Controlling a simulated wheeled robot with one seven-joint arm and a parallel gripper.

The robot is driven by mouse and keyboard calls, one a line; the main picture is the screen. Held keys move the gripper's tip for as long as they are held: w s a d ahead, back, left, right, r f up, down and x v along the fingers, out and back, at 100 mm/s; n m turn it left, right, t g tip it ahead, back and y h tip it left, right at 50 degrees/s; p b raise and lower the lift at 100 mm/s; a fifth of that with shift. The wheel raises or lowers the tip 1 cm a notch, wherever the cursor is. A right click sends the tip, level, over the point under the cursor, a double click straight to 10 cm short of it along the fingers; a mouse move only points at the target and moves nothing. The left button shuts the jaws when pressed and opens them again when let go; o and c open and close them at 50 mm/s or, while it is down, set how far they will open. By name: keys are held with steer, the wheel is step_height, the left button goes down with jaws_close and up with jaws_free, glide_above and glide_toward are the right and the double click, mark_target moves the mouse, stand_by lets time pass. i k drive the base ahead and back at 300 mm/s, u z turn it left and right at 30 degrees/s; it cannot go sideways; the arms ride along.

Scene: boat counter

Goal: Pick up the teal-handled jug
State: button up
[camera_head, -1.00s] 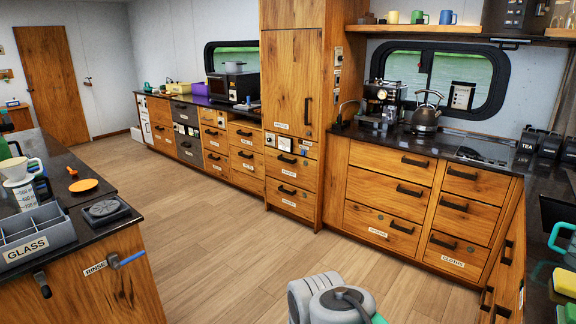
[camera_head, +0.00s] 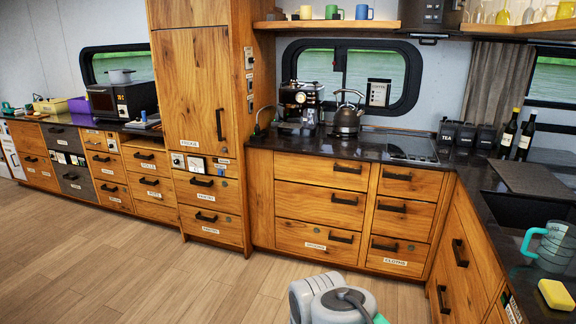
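The teal-handled jug (camera_head: 557,247) stands upright on the dark counter at the right edge of the head view. It is clear with dark markings, and its teal handle (camera_head: 530,242) points left. A part of my own arm shows at the bottom centre, over the floor and well left of the jug. My gripper's fingers are not in view, so I cannot see its state.
A yellow sponge (camera_head: 557,294) lies just in front of the jug. A black sink (camera_head: 512,208) is behind it. Dark bottles (camera_head: 525,136) and canisters (camera_head: 465,135) stand farther back. The wooden floor (camera_head: 130,270) is clear to the left.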

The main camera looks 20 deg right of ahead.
mark_target(556, 250)
steer(key=z, duration=0.7)
steer(key=i, duration=0.9)
steer(key=z, duration=0.85)
steer(key=i, duration=1.75)
steer(key=z, duration=0.05)
